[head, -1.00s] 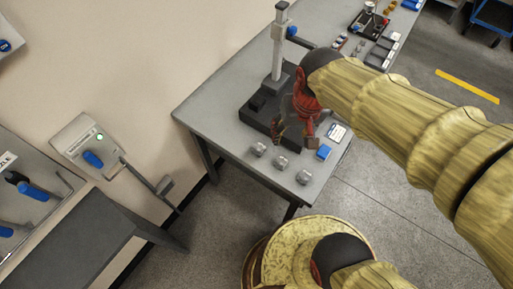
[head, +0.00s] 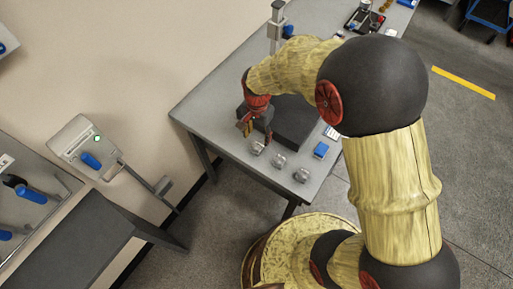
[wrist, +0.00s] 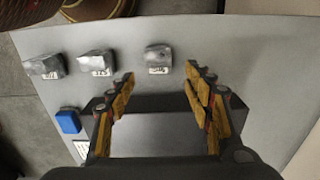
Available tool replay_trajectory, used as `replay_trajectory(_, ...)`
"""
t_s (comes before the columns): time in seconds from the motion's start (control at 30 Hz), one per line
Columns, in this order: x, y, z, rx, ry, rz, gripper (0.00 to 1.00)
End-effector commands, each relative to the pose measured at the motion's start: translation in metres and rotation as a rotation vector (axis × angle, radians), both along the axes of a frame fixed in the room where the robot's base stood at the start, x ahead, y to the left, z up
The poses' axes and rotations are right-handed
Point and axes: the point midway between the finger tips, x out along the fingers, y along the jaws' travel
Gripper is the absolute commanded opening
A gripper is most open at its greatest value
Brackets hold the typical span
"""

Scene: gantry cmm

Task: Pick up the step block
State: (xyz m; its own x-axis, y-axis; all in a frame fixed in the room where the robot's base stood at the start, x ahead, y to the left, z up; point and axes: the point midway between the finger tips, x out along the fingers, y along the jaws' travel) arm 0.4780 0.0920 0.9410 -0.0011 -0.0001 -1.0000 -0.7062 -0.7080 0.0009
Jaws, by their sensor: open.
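Three small grey metal blocks stand in a row along the table's front part: a left one (head: 258,148), a middle one (head: 280,161) and a right one (head: 302,175). I cannot tell for certain which is the step block; their labels are too small to read. In the wrist view the same blocks run the other way, with the head view's left block (wrist: 158,57) at the right of the row. My gripper (head: 244,128) is open and empty. In the wrist view its fingertips (wrist: 161,74) point toward that block, which shows just beyond the gap between them.
A blue block (head: 321,150) lies right of the row and also shows in the wrist view (wrist: 68,121). The dark base of the measuring stand (head: 295,122) is behind my gripper. The grey table (head: 200,105) is bare at its left corner.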

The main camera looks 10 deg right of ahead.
Motion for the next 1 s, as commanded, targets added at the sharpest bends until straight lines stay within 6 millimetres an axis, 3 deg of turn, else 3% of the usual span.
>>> replay_trajectory(0.5,-0.007,0.003,-0.057,0.0,0.0,0.002,0.52)
replay_trajectory(0.73,-0.007,0.003,-0.058,0.0,-0.001,0.002,0.52)
replay_trajectory(1.0,-0.007,0.003,-0.058,0.0,-0.001,0.002,0.37)
